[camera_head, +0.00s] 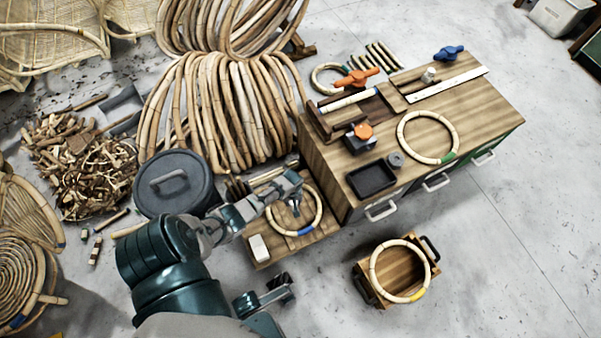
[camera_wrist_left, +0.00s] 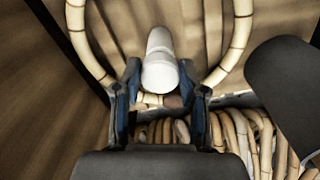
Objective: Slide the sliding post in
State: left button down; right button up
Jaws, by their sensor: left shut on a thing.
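My left gripper (camera_head: 295,200) is over the low wooden stand (camera_head: 262,251), inside the rattan ring with a blue band (camera_head: 319,208). In the left wrist view the gripper (camera_wrist_left: 161,98) has its two blue-sided fingers on either side of a pale grey post (camera_wrist_left: 160,62) with a rounded end. The fingers are shut on it. The ring (camera_wrist_left: 239,38) passes on both sides of the post there. The post's foot and its slot are hidden.
A white block (camera_head: 258,247) sits at the stand's near corner. A dark lidded pot (camera_head: 178,184) stands close on the left. The workbench (camera_head: 375,143) holds tools and a ring with a green band (camera_head: 428,137). A wooden crate (camera_head: 363,288) with a ring stands on the floor, lower right.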

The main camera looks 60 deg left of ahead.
pick_arm(q)
jog(key=shift+a+f, duration=0.2)
jog(key=shift+a, duration=0.6)
jog(key=shift+w+a+r, duration=0.1)
jog(key=shift+a+r, duration=0.1)
jog(key=shift+a, duration=0.25)
jog(key=c, duration=0.6)
grip_release()
jog(key=shift+a+f, duration=0.1)
jog(key=shift+c, duration=0.2)
notch_tip(320, 180, up, 12)
jog(key=shift+f, duration=0.1)
